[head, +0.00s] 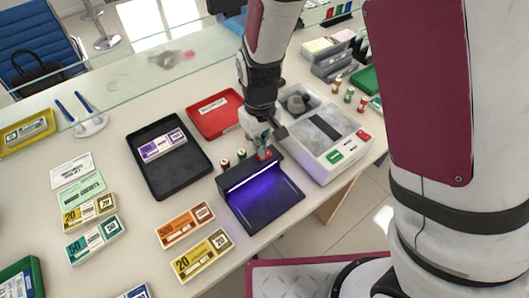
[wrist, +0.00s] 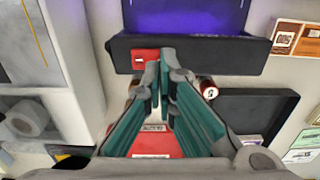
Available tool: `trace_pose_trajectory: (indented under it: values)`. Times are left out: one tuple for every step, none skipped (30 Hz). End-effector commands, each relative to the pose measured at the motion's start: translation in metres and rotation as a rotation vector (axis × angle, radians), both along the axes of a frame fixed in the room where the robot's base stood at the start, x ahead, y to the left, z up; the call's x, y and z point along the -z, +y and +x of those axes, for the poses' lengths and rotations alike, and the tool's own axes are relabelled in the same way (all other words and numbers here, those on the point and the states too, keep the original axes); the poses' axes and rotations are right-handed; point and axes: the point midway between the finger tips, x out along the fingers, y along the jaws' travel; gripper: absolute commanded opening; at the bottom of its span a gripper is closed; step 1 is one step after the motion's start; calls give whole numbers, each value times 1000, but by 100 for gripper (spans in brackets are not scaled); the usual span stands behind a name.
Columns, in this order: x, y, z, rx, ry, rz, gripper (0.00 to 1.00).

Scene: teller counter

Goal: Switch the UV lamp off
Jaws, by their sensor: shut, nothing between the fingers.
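The UV lamp (head: 277,208) is a dark box with a hood at its back and a flat base in front. A bright tube line and a violet glow show it is lit. A red rocker switch (wrist: 144,56) sits at one end of the hood's top in the wrist view. My gripper (head: 264,150) is shut and empty, pointing down at the hood's back edge. In the wrist view its fingertips (wrist: 162,60) overlap the switch's edge. I cannot tell whether they touch it. The lamp's hood (wrist: 215,55) hides part of the glowing base.
A white counting machine (head: 325,160) stands close on the right. Small red and green rolls stand just left of the hood. A black tray (head: 143,173) with a purple bundle and a red tray (head: 205,122) lie behind. Orange (head: 185,224) and yellow (head: 203,255) bundles lie at left.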

Motion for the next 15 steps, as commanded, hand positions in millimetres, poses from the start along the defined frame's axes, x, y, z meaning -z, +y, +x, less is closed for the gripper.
trace_pose_trajectory:
  values:
    - [0, 0, 0, 0, 0, 0, 0]
    - [0, 0, 0, 0, 0, 0, 0]
    - [0, 0, 0, 0, 0, 0, 0]
    - [0, 0, 0, 0, 0, 0, 0]
    - [0, 0, 0, 0, 0, 0, 0]
    - [0, 0, 0, 0, 0, 0, 0]
    - [0, 0, 0, 0, 0, 0, 0]
    - [0, 0, 0, 0, 0, 0, 0]
    - [0, 0, 0, 0, 0, 0, 0]
    - [1, 0, 0, 0, 0, 0, 0]
    - [1, 0, 0, 0, 0, 0, 0]
    - [2, 0, 0, 0, 0, 0, 0]
    - [2, 0, 0, 0, 1, -1, 0]
    - [2, 0, 0, 0, 1, -1, 0]
    - [3, 0, 0, 0, 1, -1, 0]
